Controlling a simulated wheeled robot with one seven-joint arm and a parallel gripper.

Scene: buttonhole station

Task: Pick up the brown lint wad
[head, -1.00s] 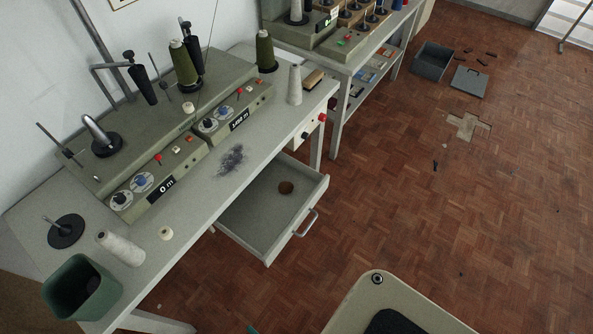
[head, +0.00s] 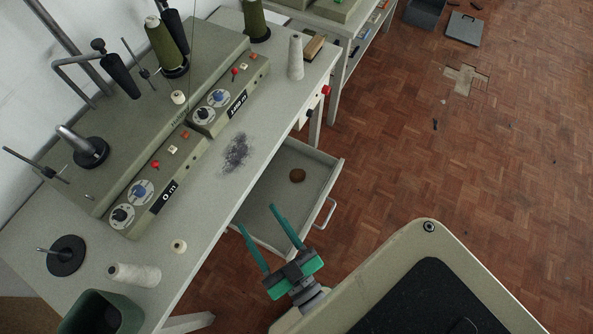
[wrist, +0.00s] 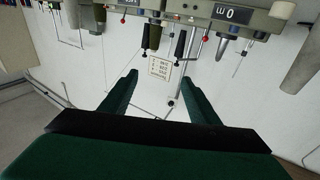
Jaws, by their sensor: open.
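The brown lint wad (head: 297,175) is a small round lump lying in the open drawer (head: 262,217), toward its far end in the head view. My gripper (head: 257,217) has green fingers spread apart with nothing between them. In the head view it appears over the near part of the drawer, apart from the wad. The wrist view shows my gripper (wrist: 154,92) open, facing the wall and the winding machine; the wad is not in that view.
The table (head: 215,215) carries the winding machine (head: 165,130), a grey lint patch (head: 236,153), a white cone (head: 134,274) and a green bin (head: 97,312). The drawer has a front handle (head: 325,213). Open parquet floor (head: 500,180) lies to the right.

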